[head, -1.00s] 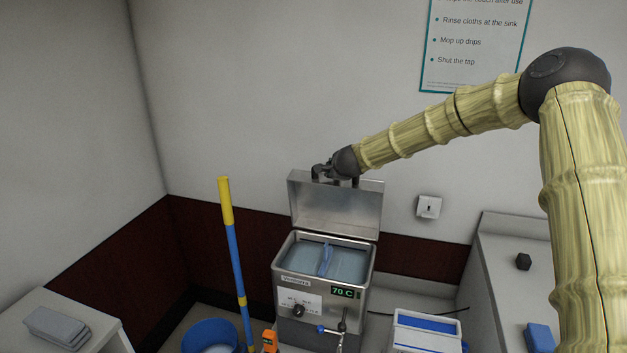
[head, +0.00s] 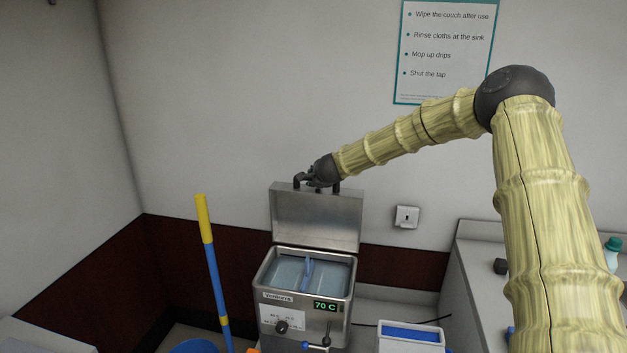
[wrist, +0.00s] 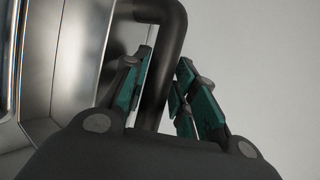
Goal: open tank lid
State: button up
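The tank (head: 290,313) is a steel box with a "70 C" display on its front. Its steel lid (head: 316,220) stands raised and roughly upright at the back edge, so the tank is open on top. Liquid and a blue divider-like piece (head: 307,273) show inside. My gripper (head: 304,181) is at the dark handle on the lid's top edge. In the wrist view the handle (wrist: 175,35) runs between my gripper's teal-padded fingers (wrist: 160,90), which appear closed on it. The lid's metal face (wrist: 75,60) shows at left.
A blue-and-yellow pole (head: 212,265) stands left of the tank, near a blue bucket (head: 195,347). A white box with a blue top (head: 411,336) is at right. A counter (head: 480,258) runs along the right side. The wall is close behind the lid.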

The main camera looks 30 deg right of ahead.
jog(key=shift+s, duration=0.1)
jog(key=v, duration=1.1)
jog(key=shift+s+r, duration=0.25)
jog(key=shift+s, duration=0.05)
jog(key=shift+a, duration=0.1)
dwell(0.4)
jog(key=s+a+f+n+g, duration=0.2)
jog(key=s+a+f+n, duration=0.4)
jog(key=f, duration=0.6)
jog(key=s+a+f+n+g+y, duration=0.15)
jog(key=s+a+f, duration=0.25)
jog(key=s+f, duration=0.6)
jog(key=s+a+f+n+g, duration=0.2)
jog(key=s+a+f+n, duration=0.35)
jog(key=f, duration=0.75)
jog(key=s+a+f+n+g, duration=0.25)
jog(key=s+f, duration=0.25)
jog(key=s, duration=0.8)
jog(key=s+a+f+n+g+y, duration=0.1)
jog(key=s+a+f+n+g, duration=0.25)
jog(key=s, duration=0.85)
jog(key=s+a+f+n, duration=0.2)
jog(key=s+f+n, duration=0.35)
jog(key=s, duration=0.75)
notch_tip(320, 180, down, 8)
jog(key=m+b, duration=0.1)
jog(key=b, duration=0.5)
jog(key=shift+w+d+r, duration=0.15)
jog(key=shift+w+r, duration=0.1)
jog(key=shift+w, duration=0.05)
